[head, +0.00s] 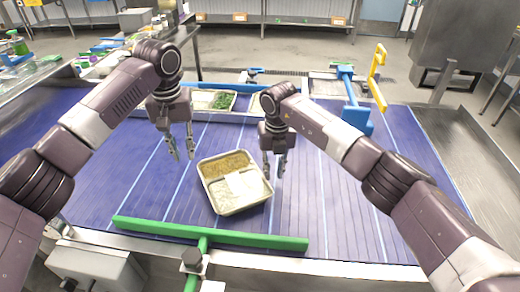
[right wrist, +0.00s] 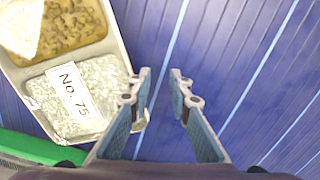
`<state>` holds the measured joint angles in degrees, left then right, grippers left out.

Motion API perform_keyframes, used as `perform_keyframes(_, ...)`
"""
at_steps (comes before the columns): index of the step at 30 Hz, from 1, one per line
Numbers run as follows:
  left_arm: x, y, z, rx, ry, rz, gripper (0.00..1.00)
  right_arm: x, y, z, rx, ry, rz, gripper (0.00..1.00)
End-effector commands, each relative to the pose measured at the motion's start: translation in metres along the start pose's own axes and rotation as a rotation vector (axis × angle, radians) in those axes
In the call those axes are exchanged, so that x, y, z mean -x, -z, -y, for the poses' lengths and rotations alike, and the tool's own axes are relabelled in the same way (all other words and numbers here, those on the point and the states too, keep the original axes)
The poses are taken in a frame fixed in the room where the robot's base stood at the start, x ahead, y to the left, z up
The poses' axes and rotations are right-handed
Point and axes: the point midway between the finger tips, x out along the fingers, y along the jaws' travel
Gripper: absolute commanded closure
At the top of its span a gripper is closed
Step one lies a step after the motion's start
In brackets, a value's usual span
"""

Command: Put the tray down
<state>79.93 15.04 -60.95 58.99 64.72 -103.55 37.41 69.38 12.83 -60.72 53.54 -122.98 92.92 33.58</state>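A pale tray (head: 212,204) with compartments rests on the blue conveyor belt, slightly turned. It holds a brown-yellow food and white rice, and a white label lies across part of it. In the right wrist view the tray (right wrist: 117,52) shows at the left, with a label reading "No. 75" (right wrist: 74,90) over the rice. My left gripper (head: 182,157) is left of the tray, apart from it, with its fingers apart. My right gripper (head: 273,173) is just right of the tray; the right wrist view shows its fingers (right wrist: 160,75) open with only belt between them.
A green bar (head: 215,233) crosses the belt in front of the tray. Behind it stand trays with green food (head: 222,100). A blue post with a yellow bracket (head: 379,75) stands at the back right. The belt (head: 340,200) to the right is clear.

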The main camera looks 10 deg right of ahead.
Motion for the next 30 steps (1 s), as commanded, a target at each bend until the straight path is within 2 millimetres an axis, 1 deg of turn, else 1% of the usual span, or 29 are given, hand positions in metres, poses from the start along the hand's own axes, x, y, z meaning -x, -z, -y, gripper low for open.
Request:
perform_keyframes(5, 0.002, 0.000, 0.000, 0.000, 0.000, 0.001, 0.82, 0.023, -0.002, 0.000, 0.000, -0.001, 0.005, 0.82)
perform_keyframes(12, 0.001, 0.000, 0.000, 0.000, 0.000, 0.001, 0.82, 0.075, -0.002, 0.001, -0.001, 0.000, 0.005, 0.82)
perform_keyframes(15, 0.001, 0.000, 0.000, 0.000, 0.000, 0.001, 0.82, 0.093, -0.001, 0.000, 0.001, 0.000, 0.004, 0.82)
perform_keyframes(18, 0.001, 0.000, 0.000, 0.000, 0.000, 0.001, 0.82, 0.107, -0.001, 0.000, 0.001, -0.001, 0.003, 0.82)
perform_keyframes(22, 0.001, 0.000, 0.000, 0.000, 0.000, 0.001, 0.82, 0.117, 0.000, 0.000, 0.000, 0.000, 0.001, 0.82)
perform_keyframes(30, 0.001, 0.000, 0.000, 0.000, 0.000, 0.001, 0.82, 0.119, 0.000, 0.000, 0.000, 0.000, 0.000, 0.82)
